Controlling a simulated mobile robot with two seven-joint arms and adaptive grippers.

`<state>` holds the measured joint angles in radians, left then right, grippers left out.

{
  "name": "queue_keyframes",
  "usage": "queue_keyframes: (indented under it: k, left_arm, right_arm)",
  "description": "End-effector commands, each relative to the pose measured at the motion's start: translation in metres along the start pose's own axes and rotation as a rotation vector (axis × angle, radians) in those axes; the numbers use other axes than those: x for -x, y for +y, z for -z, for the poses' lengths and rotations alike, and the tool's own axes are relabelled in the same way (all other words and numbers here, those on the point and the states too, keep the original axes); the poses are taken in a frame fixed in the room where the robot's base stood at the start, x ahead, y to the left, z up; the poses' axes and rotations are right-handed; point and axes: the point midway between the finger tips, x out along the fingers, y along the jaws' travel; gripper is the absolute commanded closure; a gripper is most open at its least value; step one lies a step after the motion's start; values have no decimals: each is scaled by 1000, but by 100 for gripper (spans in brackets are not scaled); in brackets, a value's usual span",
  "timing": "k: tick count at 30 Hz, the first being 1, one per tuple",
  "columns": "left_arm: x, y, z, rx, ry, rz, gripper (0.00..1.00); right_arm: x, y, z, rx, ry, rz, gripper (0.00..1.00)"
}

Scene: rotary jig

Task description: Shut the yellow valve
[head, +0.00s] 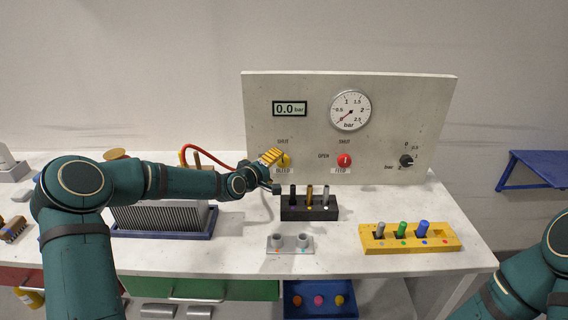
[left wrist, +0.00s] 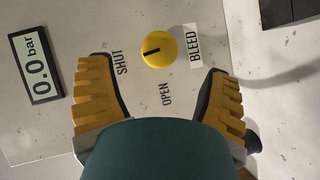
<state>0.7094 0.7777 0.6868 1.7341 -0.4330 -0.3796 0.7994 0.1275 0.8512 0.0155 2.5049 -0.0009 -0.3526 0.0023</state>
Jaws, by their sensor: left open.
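The yellow valve (left wrist: 159,47) is a round knob on the upright panel, labelled BLEED. In the left wrist view its black mark points left, to the side of the SHUT label; the OPEN label is below it. In the head view the valve (head: 285,160) is partly hidden by my left gripper (head: 271,156). In the left wrist view my left gripper (left wrist: 158,68) is open, with yellow fingers spread on either side. The knob lies beyond the fingertips, roughly centred between them, and is not gripped. My right gripper is out of view.
A red FEED knob (head: 344,160) and a black knob (head: 406,161) sit further right on the panel (head: 380,130). The display (head: 290,109) reads 0.0 bar. A black holder (head: 310,213) with pegs stands below; a yellow block (head: 375,245) is right.

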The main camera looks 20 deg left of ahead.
Motion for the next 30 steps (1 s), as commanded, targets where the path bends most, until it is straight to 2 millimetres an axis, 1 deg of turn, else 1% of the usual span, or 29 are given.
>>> queue_keyframes:
  k: [1, 3, 6, 10, 15, 25, 26, 27, 29, 30]
  left_arm:
    - [-12, 0, -2, 1, -1, -1, 22]
    - [-24, 0, -1, 1, -1, -1, 22]
    - [-41, 0, -1, 1, -1, 0, 22]
    - [-56, 0, -1, 0, 0, 0, 22]
    - [-66, 0, 0, 0, 0, 0, 22]
    - [-68, 0, 0, -1, 0, 1, 22]
    - [-68, 0, 0, -1, 0, 1, 28]
    - [-68, 0, 0, 0, 0, 1, 42]
    - [-68, 0, 0, 0, 0, 1, 63]
    - [-68, 0, 0, 0, 0, 1, 77]
  right_arm:
    - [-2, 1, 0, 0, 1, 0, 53]
    - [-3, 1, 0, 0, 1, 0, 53]
    - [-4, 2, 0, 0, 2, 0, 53]
    - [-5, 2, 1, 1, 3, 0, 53]
    - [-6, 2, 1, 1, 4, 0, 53]
    - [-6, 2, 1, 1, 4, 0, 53]
    - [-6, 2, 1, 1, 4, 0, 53]
    - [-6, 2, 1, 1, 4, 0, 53]
    - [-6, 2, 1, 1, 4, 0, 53]
    - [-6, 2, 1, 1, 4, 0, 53]
